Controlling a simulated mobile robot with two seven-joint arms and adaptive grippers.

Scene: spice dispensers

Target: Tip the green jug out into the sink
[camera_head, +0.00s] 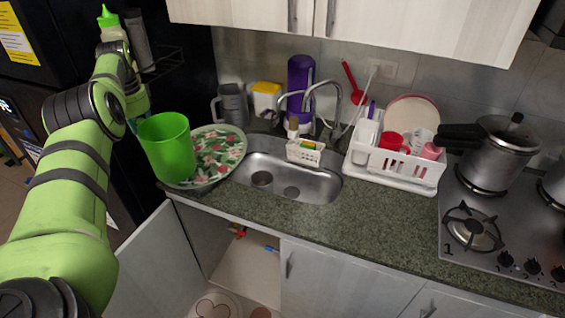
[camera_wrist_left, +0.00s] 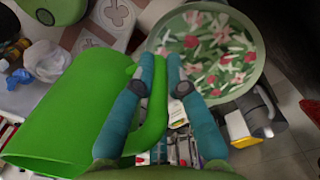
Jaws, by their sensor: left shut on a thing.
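The green jug (camera_head: 170,152) hangs at the left end of the counter, left of the sink. It looks roughly upright with its mouth up; its inside cannot be made out. My left gripper (camera_wrist_left: 164,70) is shut on the jug's handle (camera_wrist_left: 154,118), one blue finger on each side, and the jug body (camera_wrist_left: 65,115) fills the left of the left wrist view. In the head view the gripper is mostly hidden behind the jug and my arm. The steel sink (camera_head: 318,188) lies right of the jug, with open basin showing. My right gripper is out of view.
A floral tray (camera_head: 223,160) lies just behind and right of the jug. A faucet (camera_head: 327,84) and a small white basket (camera_head: 305,156) stand at the sink's back. A dish rack (camera_head: 400,172) is right of the sink. A cabinet door (camera_head: 157,262) hangs open below.

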